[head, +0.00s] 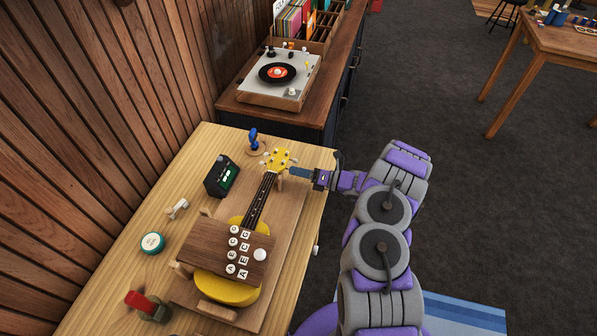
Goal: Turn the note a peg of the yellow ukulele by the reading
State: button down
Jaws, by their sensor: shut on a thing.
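The yellow ukulele (235,288) lies face up on a wooden board, its neck pointing away from me. Its yellow headstock (278,159) has small pale pegs on both sides. My gripper (291,171) reaches in from the right and is shut on a peg at the right side of the headstock, low toward the neck. The fingers hide that peg, and its note cannot be read there. A dark tuner box (221,177) with a small green display stands left of the neck. Its reading is too small to make out. A brown panel (217,243) with lettered white discs covers part of the body.
On the wooden table (180,165) are a blue item (254,140) behind the headstock, a white piece (179,208), a teal round tin (152,243) and a red-and-green clamp-like tool (148,304). A record player (280,75) stands on the cabinet behind.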

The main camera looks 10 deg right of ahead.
jog(key=shift+m, duration=0.6)
jog(key=c, duration=1)
grip_release()
jog(key=shift+c, duration=0.2)
jog(key=p+v, duration=0.2)
jog(key=v, duration=1.5)
jog(key=shift+d, duration=0.2)
jog(key=shift+f, duration=0.15)
